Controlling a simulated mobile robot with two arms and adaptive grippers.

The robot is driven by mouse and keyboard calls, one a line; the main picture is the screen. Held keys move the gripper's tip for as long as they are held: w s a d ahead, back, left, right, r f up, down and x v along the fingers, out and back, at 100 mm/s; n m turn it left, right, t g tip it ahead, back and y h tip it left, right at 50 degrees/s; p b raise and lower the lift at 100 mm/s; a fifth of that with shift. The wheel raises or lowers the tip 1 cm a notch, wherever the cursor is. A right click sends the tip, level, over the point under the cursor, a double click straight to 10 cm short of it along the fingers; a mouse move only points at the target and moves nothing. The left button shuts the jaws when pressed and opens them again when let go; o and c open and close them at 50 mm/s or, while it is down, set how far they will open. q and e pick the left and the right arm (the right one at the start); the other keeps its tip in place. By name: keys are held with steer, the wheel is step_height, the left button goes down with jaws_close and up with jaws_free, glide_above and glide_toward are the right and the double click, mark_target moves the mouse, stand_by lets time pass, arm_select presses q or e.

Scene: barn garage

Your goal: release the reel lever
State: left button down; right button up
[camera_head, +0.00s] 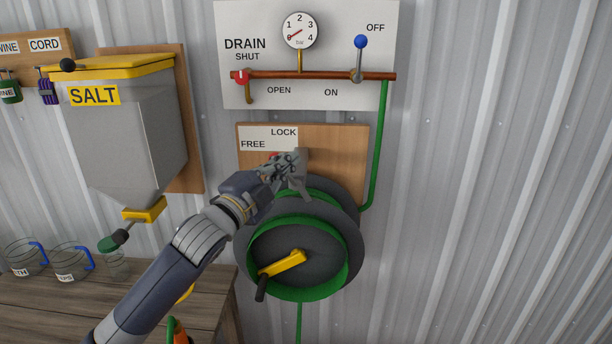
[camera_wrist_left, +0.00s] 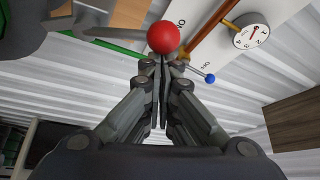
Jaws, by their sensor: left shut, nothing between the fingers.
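The hose reel (camera_head: 351,238) is a dark grey drum with green hose and a yellow crank, mounted below a wooden board (camera_head: 340,140) with a LOCK / FREE label (camera_head: 262,139). The reel lever's red knob shows in the left wrist view (camera_wrist_left: 163,37), with a grey shaft running left from it. In the head view only a bit of red shows behind my left gripper (camera_head: 285,164), so the lever's exact position is hidden. My left gripper also shows in the left wrist view (camera_wrist_left: 161,68); it is shut and empty, its tips close to the knob. Contact is unclear.
Above is a white panel with a pressure gauge (camera_head: 300,31), copper pipe (camera_head: 320,75), red drain valve (camera_head: 242,77) and blue-knobbed lever (camera_head: 360,43). A salt hopper (camera_head: 125,125) hangs left, above a bench (camera_head: 60,300) with jugs. The wall at right is bare.

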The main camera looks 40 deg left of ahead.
arm_select(q)
steer(key=s+a+f+n+t+y+b, duration=0.1)
steer(key=s+a+f+n+y+b, duration=0.2)
steer(key=n, duration=1.1)
steer(key=shift+a+f+t+y+b, duration=0.4)
steer(key=shift+a+f+y+b, duration=0.85)
steer(key=shift+y+b, duration=1.05)
arm_select(e)
step_height(320, 180, down, 8)
steer(key=shift+a, duration=0.15)
arm_select(q)
steer(key=shift+s+d+f, duration=0.1)
steer(key=shift+d+f, duration=0.05)
arm_select(e)
steer(key=shift+r, duration=0.1)
